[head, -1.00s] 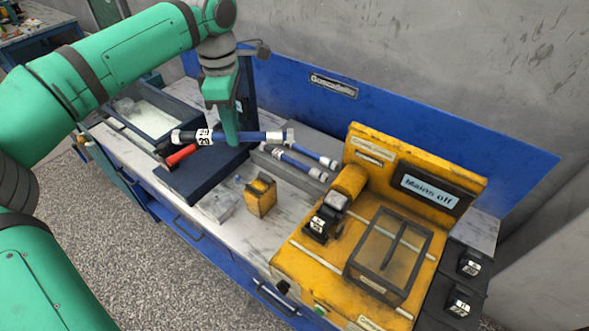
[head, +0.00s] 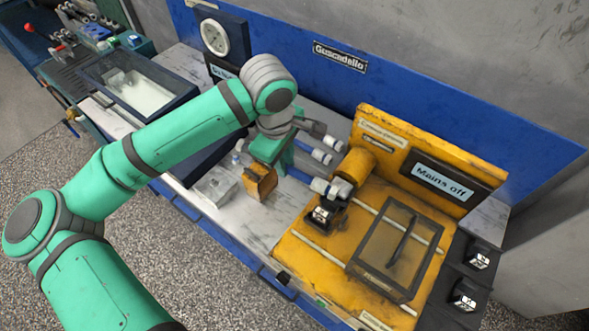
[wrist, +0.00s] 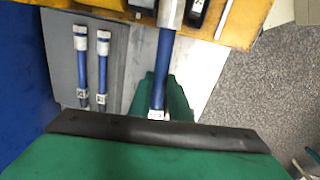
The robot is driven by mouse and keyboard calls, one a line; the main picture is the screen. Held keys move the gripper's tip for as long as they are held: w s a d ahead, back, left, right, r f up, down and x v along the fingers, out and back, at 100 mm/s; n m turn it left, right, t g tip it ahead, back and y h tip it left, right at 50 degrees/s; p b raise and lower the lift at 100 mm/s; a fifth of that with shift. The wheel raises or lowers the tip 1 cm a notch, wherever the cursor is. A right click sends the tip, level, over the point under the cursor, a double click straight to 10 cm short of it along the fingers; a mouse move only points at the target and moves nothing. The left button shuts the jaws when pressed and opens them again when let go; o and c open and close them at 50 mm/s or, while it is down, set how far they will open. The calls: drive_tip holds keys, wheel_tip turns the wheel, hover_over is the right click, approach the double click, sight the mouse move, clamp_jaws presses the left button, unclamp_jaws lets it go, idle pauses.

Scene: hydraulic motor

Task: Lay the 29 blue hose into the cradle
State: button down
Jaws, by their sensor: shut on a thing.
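My gripper (head: 280,160) is shut on a blue hose (head: 300,176) with pale end fittings. In the wrist view the hose (wrist: 163,70) runs away from the fingers; its tag is too small to read. In the head view its pale right end is by the yellow motor cylinder (head: 354,171) and above or at the black block (head: 325,213); I cannot tell whether they touch. A small yellow block with a dark side (head: 260,184) stands just below my gripper. I cannot tell which part is the cradle.
Two other blue hoses (wrist: 82,65) (wrist: 102,70) lie side by side on a grey mat. The yellow bench (head: 310,258) carries a dark-framed cover (head: 394,254) and the "Mains off" panel (head: 438,182). The blue back wall (head: 470,135) bounds the table.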

sight(295, 173)
drive_tip(key=shift+s+d+f+m, duration=0.25)
drive_tip(key=shift+s+d, duration=0.2)
drive_tip(key=shift+d, duration=0.15)
drive_tip(key=shift+s+d+f+m, duration=0.25)
drive_tip(key=shift+s+d, duration=0.15)
drive_tip(key=shift+d, duration=0.15)
wheel_tip(295, 173, down, 5)
drive_tip(key=shift+w+f, duration=0.1)
drive_tip(key=shift+d, duration=0.1)
idle(0.4)
drive_tip(key=shift+f, duration=0.65)
idle(0.5)
drive_tip(key=c, duration=1.6)
unclamp_jaws()
drive_tip(key=shift+o, duration=0.2)
drive_tip(key=shift+r, duration=0.1)
wheel_tip(295, 173, up, 10)
drive_tip(key=s+a, duration=0.1)
drive_tip(key=shift+s+r, duration=0.2)
drive_tip(key=shift+s, duration=0.15)
